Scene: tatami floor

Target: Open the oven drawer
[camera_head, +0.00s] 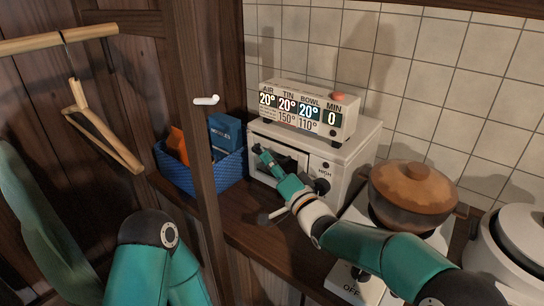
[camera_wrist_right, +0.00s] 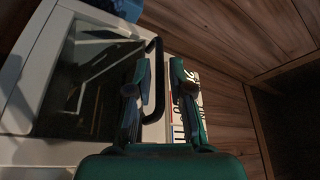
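The oven (camera_head: 348,163) is a white box on the wooden counter, with a dark window in its front. In the right wrist view its dark glass (camera_wrist_right: 75,90) and white frame fill the left. A black bar handle (camera_wrist_right: 158,75) runs along the front edge of the door, which looks closed. My right gripper (camera_head: 273,168) is at the oven front. In the right wrist view its two fingers (camera_wrist_right: 160,72) are apart, with the handle between them, nearer the left finger. Whether they touch it is unclear. My left gripper is out of view.
A display box (camera_head: 305,112) stands on the oven. A blue basket (camera_head: 215,177) with boxes is left, behind a wooden post (camera_head: 200,120). A lidded brown pot (camera_head: 412,195) and a white cooker (camera_head: 515,240) are right. A wooden hanger (camera_head: 105,130) hangs at left.

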